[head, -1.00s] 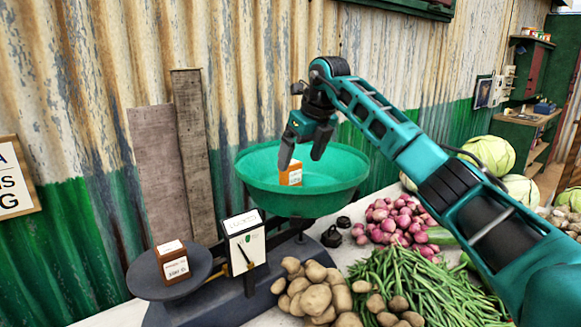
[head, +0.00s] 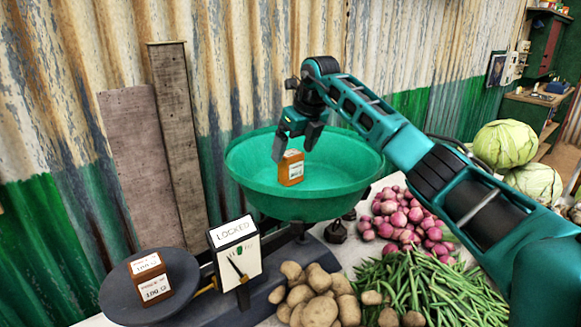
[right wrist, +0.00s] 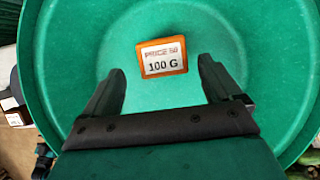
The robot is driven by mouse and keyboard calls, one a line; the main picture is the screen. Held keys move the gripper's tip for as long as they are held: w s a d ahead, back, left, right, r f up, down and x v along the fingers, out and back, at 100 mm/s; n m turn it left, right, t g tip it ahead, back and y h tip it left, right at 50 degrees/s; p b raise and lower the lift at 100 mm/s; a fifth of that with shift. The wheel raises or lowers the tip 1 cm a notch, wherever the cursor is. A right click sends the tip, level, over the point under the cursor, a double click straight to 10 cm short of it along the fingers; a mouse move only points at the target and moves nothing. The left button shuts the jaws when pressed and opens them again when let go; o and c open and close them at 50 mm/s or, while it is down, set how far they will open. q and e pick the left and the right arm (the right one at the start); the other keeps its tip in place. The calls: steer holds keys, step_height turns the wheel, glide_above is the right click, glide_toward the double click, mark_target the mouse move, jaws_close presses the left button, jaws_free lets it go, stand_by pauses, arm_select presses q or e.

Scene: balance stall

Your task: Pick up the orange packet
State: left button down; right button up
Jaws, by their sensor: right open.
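The orange packet (head: 290,170) stands in the green pan (head: 345,190) of the balance. In the right wrist view its white label, reading 100 G, faces the camera, and the packet (right wrist: 163,58) lies just beyond the gap between the fingertips. My right gripper (head: 296,143) is open and empty, just above and beside the packet, with its fingers pointing down into the pan. In the right wrist view the gripper (right wrist: 160,78) shows one finger on each side, apart from the packet. My left gripper is not in view.
The dial box (head: 235,248) reads LOCKED. Potatoes (head: 318,292), onions (head: 405,212) and green beans (head: 420,290) lie in front of and right of the pan. A corrugated wall (head: 240,60) stands behind.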

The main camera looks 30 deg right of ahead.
mark_target(289, 165)
steer(key=shift+d+x, duration=0.2)
steer(key=shift+x, duration=3.2)
steer(key=shift+w+r, duration=0.1)
steer(key=shift+w, duration=0.1)
steer(key=c, duration=1.1)
